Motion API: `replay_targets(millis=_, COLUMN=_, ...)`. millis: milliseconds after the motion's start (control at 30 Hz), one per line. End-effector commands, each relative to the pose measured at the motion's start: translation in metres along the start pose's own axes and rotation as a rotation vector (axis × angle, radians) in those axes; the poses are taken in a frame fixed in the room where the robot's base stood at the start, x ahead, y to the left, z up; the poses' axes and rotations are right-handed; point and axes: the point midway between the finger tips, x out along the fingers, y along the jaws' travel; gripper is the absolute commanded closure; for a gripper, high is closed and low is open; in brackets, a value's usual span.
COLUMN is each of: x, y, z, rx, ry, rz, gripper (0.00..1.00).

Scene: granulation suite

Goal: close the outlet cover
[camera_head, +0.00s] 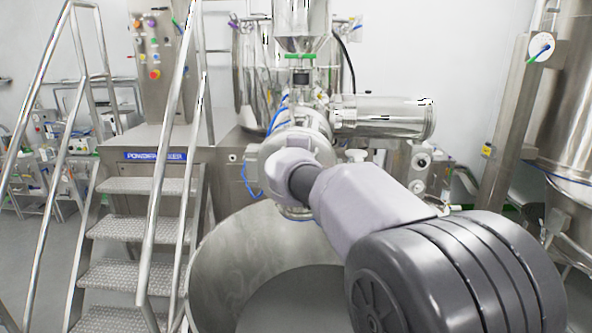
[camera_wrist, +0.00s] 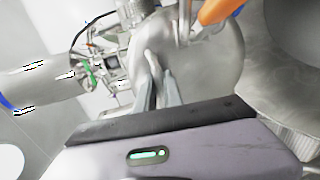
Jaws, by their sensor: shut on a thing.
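The outlet cover is a rounded, shiny metal disc (camera_wrist: 205,62) that fills the middle of the wrist view. My gripper (camera_wrist: 157,78) reaches up from the bottom of that view, its two grey fingers shut on a slim metal handle (camera_wrist: 151,60) at the cover's face. In the head view my arm reaches to the round metal outlet housing (camera_head: 303,117) of the machine and hides my fingers and most of the cover. I cannot tell how far the cover stands from its seat.
A large open metal bowl (camera_head: 225,262) stands below the outlet. A horizontal metal cylinder (camera_head: 382,116) juts right from the housing. Steps with handrails (camera_head: 150,187) stand at left, a tall vessel (camera_head: 568,110) at right. An orange part (camera_wrist: 220,10) shows near the cover.

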Motion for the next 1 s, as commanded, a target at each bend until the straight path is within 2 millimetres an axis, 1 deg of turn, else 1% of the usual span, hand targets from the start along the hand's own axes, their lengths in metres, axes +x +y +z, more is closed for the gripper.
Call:
replay_targets(millis=200, x=0.0057, y=0.0006, z=0.0026, rx=-0.008, ry=0.035, rz=0.0, gripper=1.0)
replay_targets(millis=567, x=0.0059, y=0.0027, z=0.0025, rx=-0.009, ry=0.04, rz=0.002, gripper=1.0)
replay_targets(millis=600, x=0.0059, y=0.0028, z=0.0026, rx=-0.009, ry=0.04, rz=0.002, gripper=0.86)
replay_targets(millis=667, x=0.0059, y=0.0029, z=0.0025, rx=-0.009, ry=0.039, rz=0.002, gripper=0.75)
replay_targets(millis=700, x=0.0059, y=0.0027, z=0.0025, rx=-0.009, ry=0.04, rz=0.001, gripper=0.67)
replay_targets(millis=1000, x=0.0054, y=0.0018, z=0.0022, rx=-0.009, ry=0.04, rz=0.0, gripper=0.67)
